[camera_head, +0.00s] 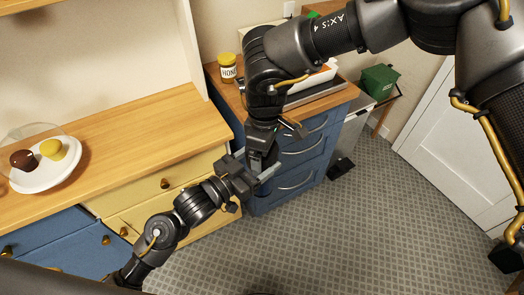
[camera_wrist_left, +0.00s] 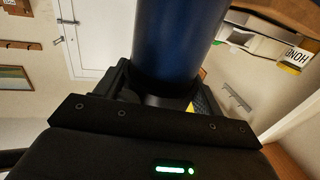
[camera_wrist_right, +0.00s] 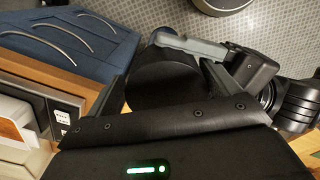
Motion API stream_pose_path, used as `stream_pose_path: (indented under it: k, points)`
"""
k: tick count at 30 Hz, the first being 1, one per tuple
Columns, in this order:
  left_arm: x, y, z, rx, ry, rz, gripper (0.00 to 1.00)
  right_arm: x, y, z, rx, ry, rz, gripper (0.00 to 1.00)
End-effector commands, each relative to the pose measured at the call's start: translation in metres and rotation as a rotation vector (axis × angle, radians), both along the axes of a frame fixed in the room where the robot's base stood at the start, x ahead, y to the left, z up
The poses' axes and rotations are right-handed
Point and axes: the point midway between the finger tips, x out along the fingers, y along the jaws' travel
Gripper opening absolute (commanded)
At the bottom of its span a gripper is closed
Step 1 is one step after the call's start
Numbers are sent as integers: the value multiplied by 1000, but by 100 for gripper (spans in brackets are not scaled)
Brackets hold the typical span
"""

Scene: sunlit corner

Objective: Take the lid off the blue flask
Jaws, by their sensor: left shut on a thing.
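The blue flask (camera_wrist_left: 180,35) shows large in the left wrist view, between the fingers of my left gripper (camera_wrist_left: 165,95), which is shut on it. In the head view the grippers hide nearly all of the flask. My left gripper (camera_head: 242,178) is just below my right gripper (camera_head: 262,158) there, in front of the cabinets. In the right wrist view a black round lid (camera_wrist_right: 162,82) sits between the two fingers of my right gripper (camera_wrist_right: 165,95). I cannot tell whether both fingers press on it. The left gripper's grey finger (camera_wrist_right: 190,46) is close beyond the lid.
A honey jar (camera_head: 228,68) stands on the wooden counter behind my right arm. A white plate (camera_head: 45,172) with a brown and a yellow thing is on the left counter. A green box (camera_head: 379,81) stands at the back right.

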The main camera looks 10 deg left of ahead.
Motion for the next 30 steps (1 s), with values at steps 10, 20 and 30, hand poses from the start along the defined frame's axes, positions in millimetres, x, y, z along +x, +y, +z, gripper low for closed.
stream_pose_path:
  k: [10,20,30]
  points:
    - [0,-1,2,-4,-5,-1,5,-4,3,-1,5,7,7,95]
    - [0,-2,3,-5,-5,-4,5,-3,5,7,8,5,7,95]
    - [-1,-2,2,-5,-5,-5,5,-3,5,44,7,5,7,95]
